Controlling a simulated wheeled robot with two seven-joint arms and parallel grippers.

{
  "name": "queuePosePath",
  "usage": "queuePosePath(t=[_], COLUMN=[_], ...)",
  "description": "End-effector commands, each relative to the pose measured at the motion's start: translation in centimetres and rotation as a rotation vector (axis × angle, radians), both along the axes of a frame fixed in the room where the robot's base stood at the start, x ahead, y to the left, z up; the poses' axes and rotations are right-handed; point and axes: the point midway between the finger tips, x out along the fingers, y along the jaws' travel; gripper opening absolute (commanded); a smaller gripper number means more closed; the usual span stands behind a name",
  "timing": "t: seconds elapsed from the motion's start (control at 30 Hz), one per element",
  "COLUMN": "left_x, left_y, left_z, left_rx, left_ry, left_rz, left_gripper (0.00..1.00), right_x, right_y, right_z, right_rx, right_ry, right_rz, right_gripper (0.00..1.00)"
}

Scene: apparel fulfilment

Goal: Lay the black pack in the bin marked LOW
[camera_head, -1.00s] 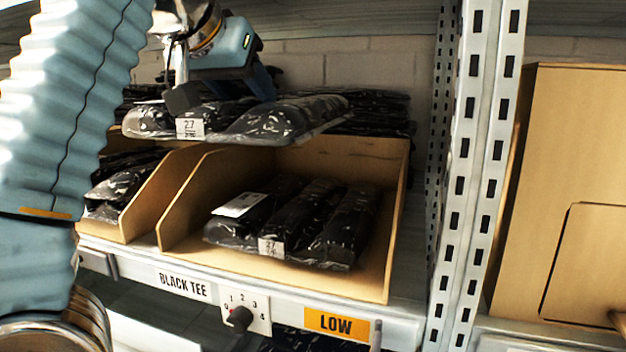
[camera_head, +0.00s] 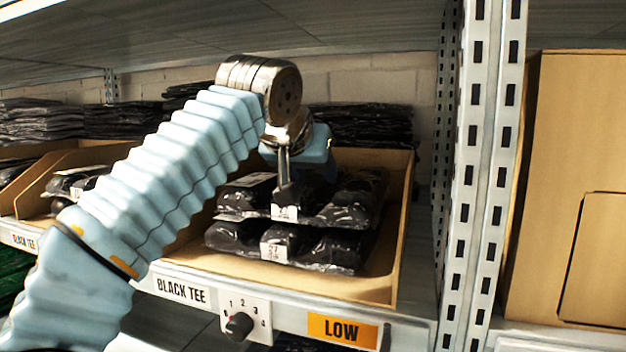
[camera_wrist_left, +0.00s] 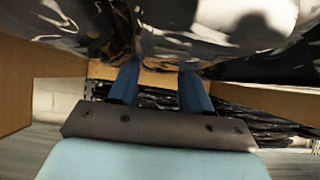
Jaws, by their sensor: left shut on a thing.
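The black pack (camera_head: 350,205) is a clear-wrapped black garment pack with a small white label. My left gripper (camera_head: 287,192) is shut on it, reaching over from the left and above. The pack lies roughly level inside the bin marked LOW (camera_head: 330,283), just above the black packs (camera_head: 235,238) in it; I cannot tell if it touches them. The LOW label (camera_head: 342,331) is orange, on the shelf edge below. In the left wrist view the blue fingers (camera_wrist_left: 160,82) meet the shiny pack (camera_wrist_left: 165,42). My right gripper is out of view.
A neighbouring bin (camera_head: 35,190) with black packs stands left. A perforated metal post (camera_head: 476,180) rises right of the bin, with a cardboard box (camera_head: 560,150) beyond. A dial (camera_head: 240,325) sits on the shelf edge. Stacked black garments (camera_head: 360,125) stand behind the bin.

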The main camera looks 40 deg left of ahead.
Motion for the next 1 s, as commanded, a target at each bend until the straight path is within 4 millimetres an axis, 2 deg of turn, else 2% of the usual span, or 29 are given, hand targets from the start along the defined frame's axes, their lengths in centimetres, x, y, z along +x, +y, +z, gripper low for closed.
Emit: queuePosePath(t=[0.27, 0.3, 0.47, 0.77, 0.87, 1.0], left_x=[0.0, 0.0, 0.0, 0.0, -0.8, -3.1], left_y=[0.0, 0.0, 0.0, 0.0, -0.3, -1.0], left_z=[-0.1, -0.1, 0.0, 0.3, 0.9, 2.7], left_rx=[0.0, 0.0, 0.0, 0.0, 0.001, 0.002], left_ry=[-0.002, -0.001, -0.001, -0.001, -0.004, -0.005], left_rz=[-0.001, -0.001, -0.001, 0.0, -0.001, -0.001], left_gripper=[0.0, 0.52, 0.74, 0.74, 0.74, 0.74], right_x=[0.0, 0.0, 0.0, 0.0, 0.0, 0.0], right_y=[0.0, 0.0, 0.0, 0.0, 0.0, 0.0], right_z=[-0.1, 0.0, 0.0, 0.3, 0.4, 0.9], right_rx=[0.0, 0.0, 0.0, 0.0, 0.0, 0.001], right_ry=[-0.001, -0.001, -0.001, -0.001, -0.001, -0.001], right_rz=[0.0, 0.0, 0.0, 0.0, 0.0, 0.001], right_gripper=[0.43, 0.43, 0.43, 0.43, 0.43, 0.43])
